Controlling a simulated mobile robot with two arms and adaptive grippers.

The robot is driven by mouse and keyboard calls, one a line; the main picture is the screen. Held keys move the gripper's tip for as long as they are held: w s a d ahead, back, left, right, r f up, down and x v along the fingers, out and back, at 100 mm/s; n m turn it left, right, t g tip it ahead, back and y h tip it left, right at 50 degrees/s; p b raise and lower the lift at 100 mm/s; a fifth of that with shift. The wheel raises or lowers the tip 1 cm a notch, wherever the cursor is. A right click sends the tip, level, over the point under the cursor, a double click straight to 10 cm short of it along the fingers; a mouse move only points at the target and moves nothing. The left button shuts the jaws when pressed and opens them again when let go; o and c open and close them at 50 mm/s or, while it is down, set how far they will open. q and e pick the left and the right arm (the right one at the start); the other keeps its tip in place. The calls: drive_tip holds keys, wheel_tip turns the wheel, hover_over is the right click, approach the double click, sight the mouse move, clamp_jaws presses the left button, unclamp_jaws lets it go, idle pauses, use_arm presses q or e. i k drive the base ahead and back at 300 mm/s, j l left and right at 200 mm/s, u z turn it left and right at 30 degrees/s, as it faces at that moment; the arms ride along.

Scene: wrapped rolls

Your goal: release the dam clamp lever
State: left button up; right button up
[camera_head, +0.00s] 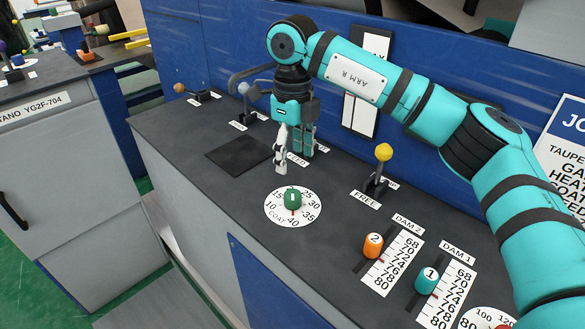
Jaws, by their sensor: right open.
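A lever with a yellow ball knob (384,152) stands on the dark console top, behind the dam sliders. A label reading FREE lies in front of its base; a second label behind it is partly hidden and unreadable. The lever leans only slightly. My right gripper (294,161) is open and empty, pointing down over the console to the left of this lever, clearly apart from it. It hovers behind the green coat dial (292,200). My left gripper is out of view.
The orange dam 2 slider (373,245) and teal dam 1 slider (427,280) stand in front of the lever. A grey-knobbed lever (243,88) and a brown-knobbed lever (179,88) are farther left. A blue wall (225,40) bounds the console behind.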

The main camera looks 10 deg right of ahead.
sight(384, 152)
drive_tip(key=k+j, duration=0.15)
drive_tip(key=k, duration=0.35)
drive_tip(key=k+j, duration=0.15)
drive_tip(key=k, duration=0.35)
